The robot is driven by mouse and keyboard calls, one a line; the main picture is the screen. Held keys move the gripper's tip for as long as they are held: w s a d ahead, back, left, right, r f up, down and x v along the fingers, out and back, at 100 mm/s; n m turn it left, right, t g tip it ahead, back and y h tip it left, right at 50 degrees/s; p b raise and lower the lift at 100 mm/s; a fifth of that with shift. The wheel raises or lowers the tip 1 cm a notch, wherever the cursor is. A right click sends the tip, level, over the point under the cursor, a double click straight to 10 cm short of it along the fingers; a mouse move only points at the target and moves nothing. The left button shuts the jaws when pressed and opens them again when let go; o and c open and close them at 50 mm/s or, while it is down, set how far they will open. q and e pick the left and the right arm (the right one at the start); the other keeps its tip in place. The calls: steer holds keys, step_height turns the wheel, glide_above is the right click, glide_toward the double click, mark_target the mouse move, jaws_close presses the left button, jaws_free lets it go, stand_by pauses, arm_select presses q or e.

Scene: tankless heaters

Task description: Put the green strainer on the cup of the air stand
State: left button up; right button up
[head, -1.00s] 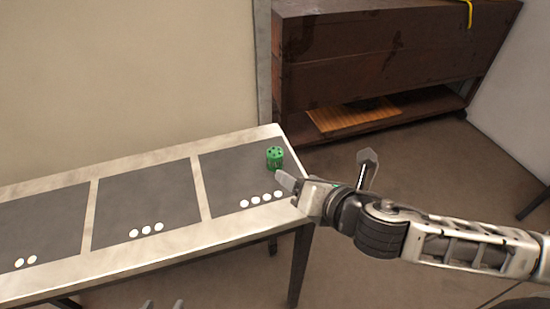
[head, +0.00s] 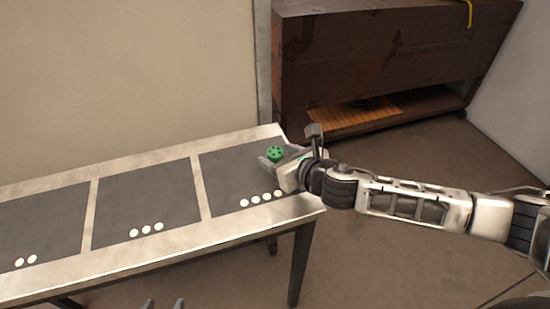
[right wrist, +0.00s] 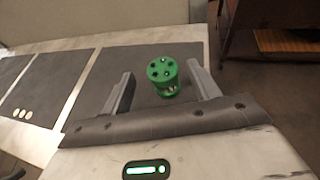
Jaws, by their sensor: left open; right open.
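The green strainer (head: 275,153), a small cylinder with holes in its top, stands upright on the rightmost dark panel of the table. My right gripper (head: 285,158) is open right at it. In the right wrist view the green strainer (right wrist: 162,75) stands ahead, in line with the gap between the two open fingers (right wrist: 160,88). I cannot tell if a finger touches it. My left gripper (head: 163,304) is open and empty at the bottom edge of the head view, only its fingertips showing. No cup or air stand is in view.
The long table (head: 150,259) has dark panels marked with white dots. A brown wooden cabinet (head: 375,55) with an open lower shelf stands behind at the right. The left and middle panels are bare. Open floor lies right of the table.

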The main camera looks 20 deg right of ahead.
mark_target(276, 153)
steer(key=x, duration=0.4)
steer(key=shift+w+d+f, duration=0.1)
steer(key=shift+w, duration=0.3)
steer(key=c, duration=1.2)
